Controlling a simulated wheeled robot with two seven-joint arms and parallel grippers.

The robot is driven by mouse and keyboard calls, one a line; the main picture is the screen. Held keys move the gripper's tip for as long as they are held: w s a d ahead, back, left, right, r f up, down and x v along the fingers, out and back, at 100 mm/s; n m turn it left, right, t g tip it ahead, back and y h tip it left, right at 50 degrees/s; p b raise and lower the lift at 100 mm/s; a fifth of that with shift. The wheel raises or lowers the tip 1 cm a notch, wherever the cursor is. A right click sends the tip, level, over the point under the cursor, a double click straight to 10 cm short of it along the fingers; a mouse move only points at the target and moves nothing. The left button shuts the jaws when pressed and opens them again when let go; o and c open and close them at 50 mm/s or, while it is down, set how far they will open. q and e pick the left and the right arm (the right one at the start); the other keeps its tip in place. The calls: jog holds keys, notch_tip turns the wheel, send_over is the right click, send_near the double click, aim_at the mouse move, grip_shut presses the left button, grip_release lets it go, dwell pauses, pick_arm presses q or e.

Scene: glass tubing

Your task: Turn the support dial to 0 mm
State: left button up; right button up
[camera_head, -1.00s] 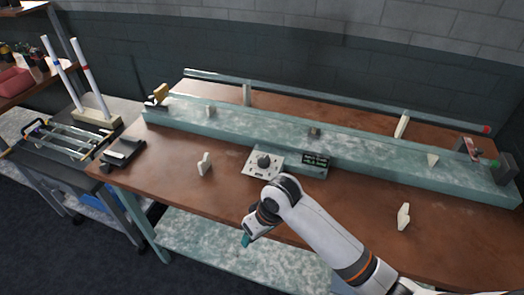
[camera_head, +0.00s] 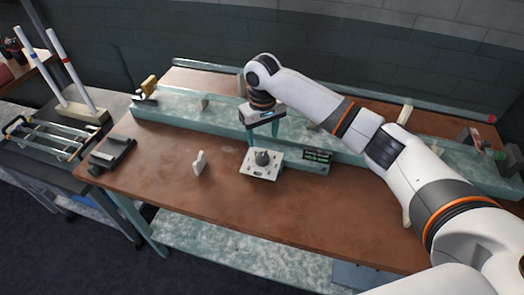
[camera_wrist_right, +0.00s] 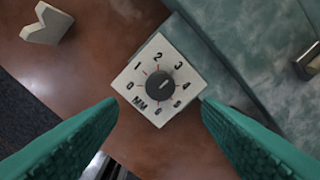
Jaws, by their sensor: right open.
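The support dial (camera_head: 262,157) is a dark round knob on a pale square plate (camera_head: 272,174) at the front of the long teal bench. In the right wrist view the knob (camera_wrist_right: 160,85) sits amid printed numbers, with 0 at the left, 2 at the top and "MM" at lower left. A small pale mark shows on the knob, but I cannot tell surely which number it points at. My right gripper (camera_head: 262,138) is open above the dial, pointing down. Its teal fingers (camera_wrist_right: 160,104) are apart on either side of the knob, not touching it. My left gripper is not in view.
A small pale block (camera_head: 199,163) stands on the table to the left. The teal bench (camera_head: 185,115) runs behind. My right arm covers part of the bench's right side.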

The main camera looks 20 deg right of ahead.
aim_at(263, 156)
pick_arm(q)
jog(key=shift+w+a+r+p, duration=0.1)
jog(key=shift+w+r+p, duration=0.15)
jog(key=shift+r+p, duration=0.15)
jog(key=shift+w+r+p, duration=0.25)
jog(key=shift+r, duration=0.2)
pick_arm(e)
notch_tip(263, 156, down, 9)
jog(key=shift+r, duration=0.2)
jog(key=c, duration=1)
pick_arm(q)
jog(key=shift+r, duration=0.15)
